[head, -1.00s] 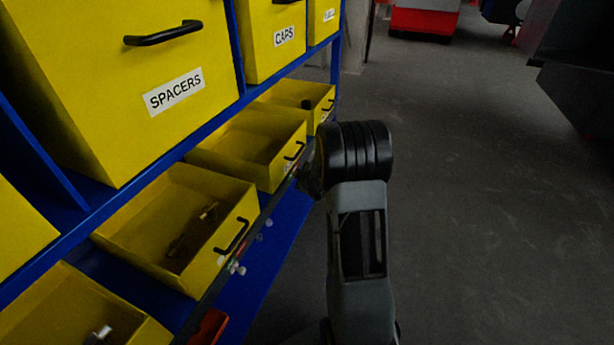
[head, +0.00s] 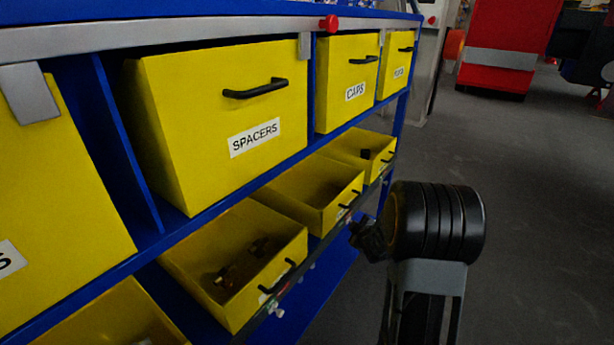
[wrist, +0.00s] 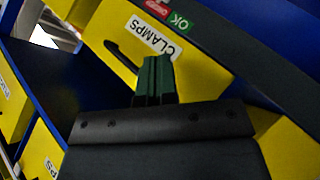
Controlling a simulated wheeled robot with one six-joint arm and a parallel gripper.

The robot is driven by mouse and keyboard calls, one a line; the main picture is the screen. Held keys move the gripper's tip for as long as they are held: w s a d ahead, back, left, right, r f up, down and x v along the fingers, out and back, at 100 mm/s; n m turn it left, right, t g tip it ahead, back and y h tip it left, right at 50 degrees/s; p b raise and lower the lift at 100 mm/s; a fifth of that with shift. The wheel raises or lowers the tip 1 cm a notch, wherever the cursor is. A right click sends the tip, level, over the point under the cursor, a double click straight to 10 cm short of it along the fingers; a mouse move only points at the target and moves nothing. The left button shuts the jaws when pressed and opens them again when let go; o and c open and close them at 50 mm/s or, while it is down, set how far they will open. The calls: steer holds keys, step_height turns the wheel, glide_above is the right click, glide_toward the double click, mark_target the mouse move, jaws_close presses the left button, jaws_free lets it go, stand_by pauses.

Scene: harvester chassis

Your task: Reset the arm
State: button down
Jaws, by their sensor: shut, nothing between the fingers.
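My arm stands at the lower right in the head view, with a thick black ribbed joint at its top. My gripper (head: 369,238) shows partly as a small dark shape left of that joint, close to the front of the lower drawers. In the wrist view my gripper (wrist: 154,80) has its green-dark fingers together, with nothing visible between them. Behind the fingertips is a yellow drawer with a CLAMPS label (wrist: 153,37). I cannot tell whether the fingers touch it.
A blue rack (head: 150,245) holds yellow bins, including the SPACERS bin (head: 225,125) and CAPS bin (head: 345,80). Lower open drawers (head: 240,262) hold small parts. A red cabinet (head: 510,45) stands at the back right. The grey floor (head: 530,170) on the right is clear.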

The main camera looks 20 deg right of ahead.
steer(key=s+a+r+m+g+p, duration=0.2)
steer(key=a+r+p, duration=0.2)
steer(key=r+p, duration=0.6)
steer(key=s+a+r+m+g+p, duration=0.2)
steer(key=s+a+r+p, duration=0.2)
steer(key=r, duration=0.4)
steer(key=s+a+r+m+g+y+p, duration=0.1)
steer(key=s+a+r+m+g+p, duration=0.1)
steer(key=s+a+r+p, duration=0.3)
steer(key=s+a+r+m+g+y+p, duration=0.1)
steer(key=s+a+r+p, duration=0.4)
steer(key=s+r, duration=0.6)
step_height(320, 180, up, 2)
steer(key=shift+a+m+g+p, duration=0.25)
steer(key=shift+m+g+p, duration=0.25)
steer(key=shift+m, duration=0.3)
steer(key=shift+s, duration=0.1)
